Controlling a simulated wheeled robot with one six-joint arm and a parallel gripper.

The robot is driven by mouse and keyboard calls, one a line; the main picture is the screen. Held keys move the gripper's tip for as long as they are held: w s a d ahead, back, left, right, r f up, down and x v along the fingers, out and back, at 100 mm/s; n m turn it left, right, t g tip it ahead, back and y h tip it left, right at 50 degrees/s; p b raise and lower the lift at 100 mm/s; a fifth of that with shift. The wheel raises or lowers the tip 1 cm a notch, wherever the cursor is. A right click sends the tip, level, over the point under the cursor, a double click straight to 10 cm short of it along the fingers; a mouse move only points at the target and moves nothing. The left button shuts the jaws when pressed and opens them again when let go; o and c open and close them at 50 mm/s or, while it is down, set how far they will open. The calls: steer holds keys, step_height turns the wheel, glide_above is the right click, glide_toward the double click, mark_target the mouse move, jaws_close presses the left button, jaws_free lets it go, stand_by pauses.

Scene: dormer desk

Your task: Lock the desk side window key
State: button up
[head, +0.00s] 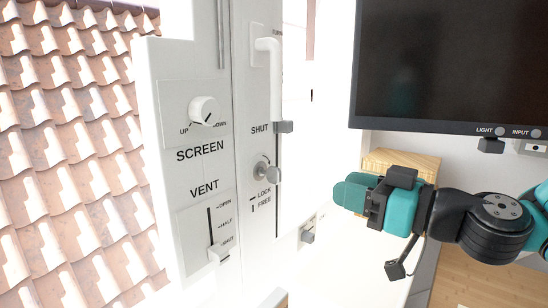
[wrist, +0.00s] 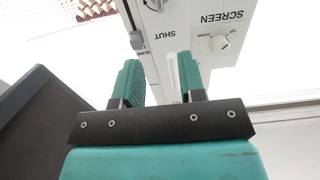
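The window key is a small silver piece in a round lock (head: 262,170) on the white window frame, just above the LOCK and FREE labels. The lock shows partly at the top edge of the wrist view (wrist: 156,4). A flat grip sticks out from it; I cannot tell surely which mark it lines up with. The white window handle (head: 270,75) hangs downward above the lock, its lower end near the SHUT label. My gripper (head: 348,191) is right of the lock and apart from it. In the wrist view its two green fingers stand apart with nothing between them.
A SCREEN knob (head: 204,111) and a VENT slider (head: 219,252) sit left of the lock. A dark monitor (head: 450,65) hangs above my gripper. A wooden box (head: 402,163) stands behind it. A small grey-tipped fitting (head: 308,236) is low on the frame.

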mark_target(278, 169)
steer(key=p+x, duration=0.8)
steer(key=x, duration=0.6)
steer(key=shift+a+r+p, duration=0.1)
steer(key=shift+a+p, duration=0.1)
steer(key=shift+p, duration=0.15)
steer(key=shift+w+a, duration=0.3)
steer(key=shift+c, duration=0.2)
jaws_close()
